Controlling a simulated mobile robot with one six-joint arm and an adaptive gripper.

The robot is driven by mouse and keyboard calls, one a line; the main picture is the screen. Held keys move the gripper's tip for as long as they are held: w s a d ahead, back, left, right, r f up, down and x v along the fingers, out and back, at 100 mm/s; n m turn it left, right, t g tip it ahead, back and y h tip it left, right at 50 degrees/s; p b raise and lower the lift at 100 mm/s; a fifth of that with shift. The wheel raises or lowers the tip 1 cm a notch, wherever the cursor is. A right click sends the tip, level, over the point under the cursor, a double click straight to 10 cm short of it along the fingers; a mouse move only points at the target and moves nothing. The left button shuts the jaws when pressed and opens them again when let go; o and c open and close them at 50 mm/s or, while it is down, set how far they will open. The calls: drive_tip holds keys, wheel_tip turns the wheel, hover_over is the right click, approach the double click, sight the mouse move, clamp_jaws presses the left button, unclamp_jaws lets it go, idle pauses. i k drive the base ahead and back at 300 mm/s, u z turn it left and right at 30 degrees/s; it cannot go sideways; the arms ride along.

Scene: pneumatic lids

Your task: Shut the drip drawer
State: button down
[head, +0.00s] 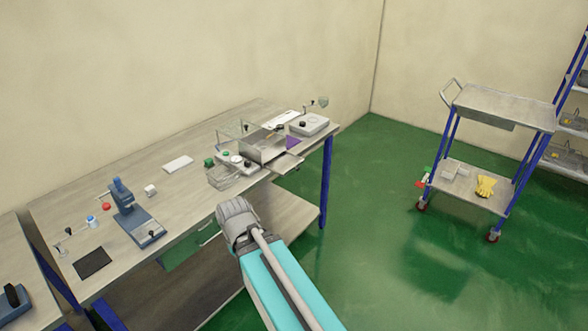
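A metal box-like machine (262,146) stands near the right end of the workbench. A shallow metal tray (288,164), which looks like the drip drawer, sticks out from its front right side, over the bench's front edge. My gripper (236,214) is at the end of my arm, in front of the bench and lower left of the machine in the picture. It appears apart from the tray. I see it from behind, and its fingers are hidden or too small to make out.
A wire basket (222,178) sits left of the machine. A white scale-like device (310,124) is to its right. A blue press (130,212) stands farther left on the workbench (200,140). A green under-bench drawer (190,250) is below. Green floor is clear towards the cart (505,104).

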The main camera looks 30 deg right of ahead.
sight(282, 164)
drive_tip(key=i, duration=0.85)
drive_tip(key=z, duration=0.05)
